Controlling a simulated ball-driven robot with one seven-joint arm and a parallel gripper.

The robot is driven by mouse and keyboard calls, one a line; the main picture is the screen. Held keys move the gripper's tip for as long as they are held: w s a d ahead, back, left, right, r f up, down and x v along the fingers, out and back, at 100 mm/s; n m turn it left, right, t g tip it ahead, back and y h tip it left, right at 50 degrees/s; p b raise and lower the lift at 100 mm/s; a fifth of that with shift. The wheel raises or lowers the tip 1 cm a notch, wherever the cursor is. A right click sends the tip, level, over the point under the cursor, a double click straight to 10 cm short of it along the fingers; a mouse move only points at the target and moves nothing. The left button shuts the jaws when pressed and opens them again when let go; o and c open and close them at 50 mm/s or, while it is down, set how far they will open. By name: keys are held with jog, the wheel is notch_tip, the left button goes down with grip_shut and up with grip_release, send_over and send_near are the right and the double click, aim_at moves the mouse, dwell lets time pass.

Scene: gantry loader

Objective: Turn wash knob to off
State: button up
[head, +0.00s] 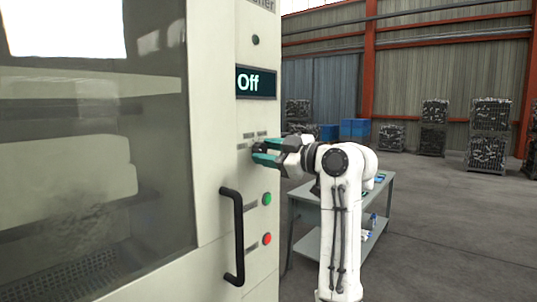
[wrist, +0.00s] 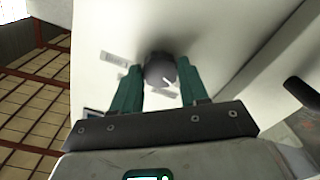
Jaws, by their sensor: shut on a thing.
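The wash knob is a round dark knob (wrist: 160,70) on the pale machine panel (head: 228,130). In the head view it is mostly hidden by my gripper (head: 262,153), which reaches it from the right. In the wrist view the two green fingers of my gripper (wrist: 160,85) stand on either side of the knob and are shut on it. A light pointer mark shows on the knob's face, but I cannot read its setting. The display (head: 256,82) above the knob reads "Off".
A black door handle (head: 237,240), a green button (head: 267,198) and a red button (head: 267,239) sit below the knob. A grey table (head: 309,205) stands behind my arm. Stacked crates (head: 490,125) stand far back at the right, with open floor before them.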

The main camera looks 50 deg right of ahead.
jog(key=o, duration=1.1)
jog(key=shift+c, duration=0.2)
jog(key=s+b, duration=0.2)
jog(key=s, duration=0.8)
jog(key=shift+s, duration=0.4)
